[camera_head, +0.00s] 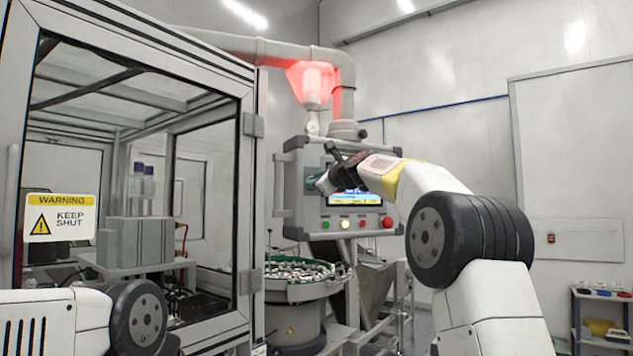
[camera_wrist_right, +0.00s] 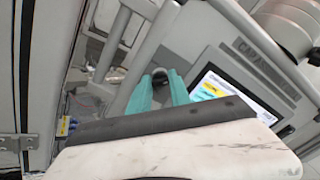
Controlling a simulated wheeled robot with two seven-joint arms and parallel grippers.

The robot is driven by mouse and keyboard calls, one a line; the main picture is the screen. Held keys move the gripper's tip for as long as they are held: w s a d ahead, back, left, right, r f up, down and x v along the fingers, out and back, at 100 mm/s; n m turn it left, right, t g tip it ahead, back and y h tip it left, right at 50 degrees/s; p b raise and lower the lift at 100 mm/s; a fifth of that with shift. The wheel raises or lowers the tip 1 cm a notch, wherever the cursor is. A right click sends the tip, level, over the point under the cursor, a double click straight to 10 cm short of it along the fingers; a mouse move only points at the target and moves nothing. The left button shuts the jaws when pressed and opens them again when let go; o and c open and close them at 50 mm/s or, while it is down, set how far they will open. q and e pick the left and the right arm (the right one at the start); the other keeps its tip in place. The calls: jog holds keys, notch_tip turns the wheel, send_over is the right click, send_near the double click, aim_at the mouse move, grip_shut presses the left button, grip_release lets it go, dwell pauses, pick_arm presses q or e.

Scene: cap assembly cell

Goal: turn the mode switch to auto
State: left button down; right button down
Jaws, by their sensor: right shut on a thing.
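The grey control panel (camera_head: 299,190) hangs ahead, with a lit screen (camera_head: 355,198) and a row of buttons below it. My right gripper (camera_head: 320,182) is at the panel's left part, beside the screen. In the right wrist view its two teal fingers (camera_wrist_right: 160,92) are shut around a small dark knob, the mode switch (camera_wrist_right: 160,74). The screen (camera_wrist_right: 222,98) shows to the right of the fingers. In the head view my gripper hides the switch. I cannot tell which position the switch points to. My left gripper is outside the picture; only part of the left arm shows.
A glazed machine enclosure (camera_head: 250,190) with a warning sign (camera_head: 60,217) fills the left. A bowl feeder (camera_head: 300,290) full of small parts stands below the panel. A red light (camera_head: 313,85) glows above it. A small shelf (camera_head: 602,296) stands at far right.

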jog(key=shift+f, duration=0.1)
dwell(0.3)
jog(key=c, duration=1.2)
grip_release()
jog(key=shift+d, duration=0.1)
jog(key=v, duration=0.7)
jog(key=shift+s+d, duration=0.1)
jog(key=shift+s, duration=0.25)
